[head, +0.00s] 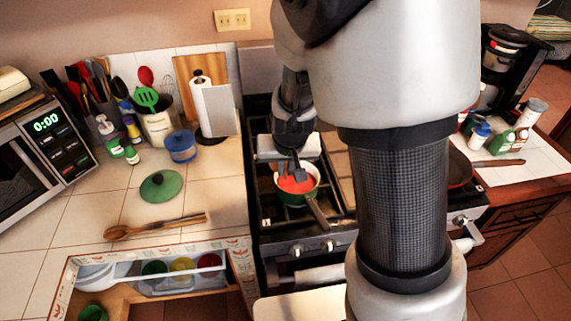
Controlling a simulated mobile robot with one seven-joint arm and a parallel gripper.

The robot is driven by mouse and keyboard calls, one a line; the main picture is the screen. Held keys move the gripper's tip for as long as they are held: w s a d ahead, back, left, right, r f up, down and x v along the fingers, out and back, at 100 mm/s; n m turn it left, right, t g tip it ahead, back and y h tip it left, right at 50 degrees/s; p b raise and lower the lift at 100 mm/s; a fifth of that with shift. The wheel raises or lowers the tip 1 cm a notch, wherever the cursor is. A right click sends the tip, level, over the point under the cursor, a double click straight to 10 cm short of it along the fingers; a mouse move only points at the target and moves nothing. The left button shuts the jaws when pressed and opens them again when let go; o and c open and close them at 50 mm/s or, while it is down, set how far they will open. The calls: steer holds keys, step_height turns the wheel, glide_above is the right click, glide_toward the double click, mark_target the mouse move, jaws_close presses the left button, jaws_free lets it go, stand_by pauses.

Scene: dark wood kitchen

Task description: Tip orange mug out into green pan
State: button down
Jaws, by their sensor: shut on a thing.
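The green pan (291,200) sits on the stove, its dark handle pointing toward the lower right. My gripper (298,173) reaches down from above, its dark fingers over the pan. It is shut on the orange mug (292,185), which shows as an orange-red patch below the fingers, within the outline of the pan's pale rim. The fingers and arm partly hide the mug. I cannot tell how far it is tilted, whether it touches the pan, or whether anything has come out of it.
A green lid (161,186) and a wooden spoon (155,228) lie on the left counter, near a blue container (181,148). Utensils and a paper towel roll (199,100) stand behind. A dark coffee maker (507,65) is at the right. My arm hides the stove's right part.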

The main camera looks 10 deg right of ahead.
steer(key=shift+w+d+y, duration=0.1)
steer(key=shift+y, duration=0.4)
steer(key=shift+f, duration=0.3)
steer(key=b, duration=0.3)
steer(key=shift+f+y, duration=0.2)
steer(key=shift+y, duration=0.2)
steer(key=y+b, duration=0.1)
steer(key=b, duration=0.5)
steer(key=shift+f+m, duration=0.2)
steer(key=shift+m, duration=0.2)
steer(key=shift+r+p, duration=0.3)
steer(key=shift+a, duration=0.2)
steer(key=shift+t+y, duration=0.3)
steer(key=shift+y, duration=0.1)
steer(key=shift+f, duration=0.1)
